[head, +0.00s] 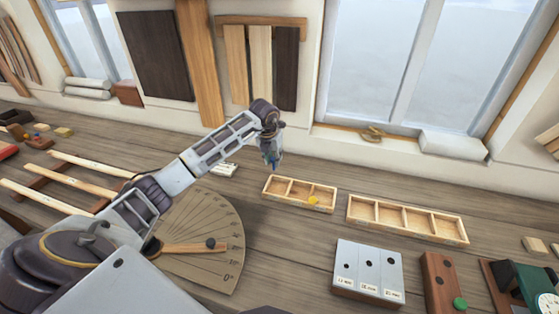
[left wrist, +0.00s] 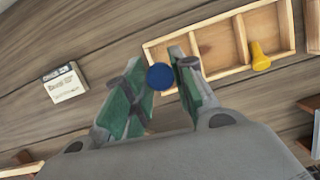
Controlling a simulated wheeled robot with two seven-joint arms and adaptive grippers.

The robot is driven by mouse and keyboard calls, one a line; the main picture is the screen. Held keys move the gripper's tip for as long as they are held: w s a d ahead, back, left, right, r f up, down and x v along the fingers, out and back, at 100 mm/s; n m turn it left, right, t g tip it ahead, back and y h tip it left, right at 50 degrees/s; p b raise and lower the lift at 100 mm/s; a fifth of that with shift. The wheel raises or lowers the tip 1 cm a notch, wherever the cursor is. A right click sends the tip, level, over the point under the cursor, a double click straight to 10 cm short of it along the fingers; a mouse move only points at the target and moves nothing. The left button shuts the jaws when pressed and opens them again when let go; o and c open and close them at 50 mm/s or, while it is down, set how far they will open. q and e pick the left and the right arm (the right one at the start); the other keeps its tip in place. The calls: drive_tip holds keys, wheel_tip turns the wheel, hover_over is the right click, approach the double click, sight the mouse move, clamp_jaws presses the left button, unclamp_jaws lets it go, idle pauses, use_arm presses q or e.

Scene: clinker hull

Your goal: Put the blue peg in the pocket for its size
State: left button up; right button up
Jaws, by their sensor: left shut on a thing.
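My left gripper (head: 271,160) is shut on the blue peg (left wrist: 160,77), whose round dark-blue end shows between the green-padded fingers in the left wrist view (left wrist: 165,82). In the head view the fingers mostly hide the peg. The gripper appears behind the left end of a wooden tray (head: 299,206) with three pockets; its height above the bench is hard to tell. The tray also shows in the left wrist view (left wrist: 200,78), beside and beyond the fingers. A yellow peg (head: 313,200) lies in its right pocket; the other two look empty. My right gripper is not in view.
A longer empty tray (head: 405,232) with several pockets stands to the right. In front are a grey-topped block with holes (head: 368,265) and a brown block (head: 440,282). A protractor board (head: 215,230) lies left; a small white labelled block (left wrist: 64,83) is near the gripper.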

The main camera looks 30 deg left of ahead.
use_arm(q)
drive_tip(key=shift+s+d+r, duration=0.2)
drive_tip(key=shift+d, duration=0.05)
drive_tip(key=shift+f, duration=0.1)
drive_tip(key=shift+w+a+f, duration=0.1)
drive_tip(key=shift+f, duration=0.15)
drive_tip(key=shift+f+b, duration=0.55)
drive_tip(key=shift+f, duration=0.2)
drive_tip(key=shift+f+b, duration=1)
drive_tip(key=shift+f, duration=1)
drive_tip(key=o, duration=0.8)
drive_tip(key=shift+c, duration=0.2)
drive_tip(key=v, duration=1.2)
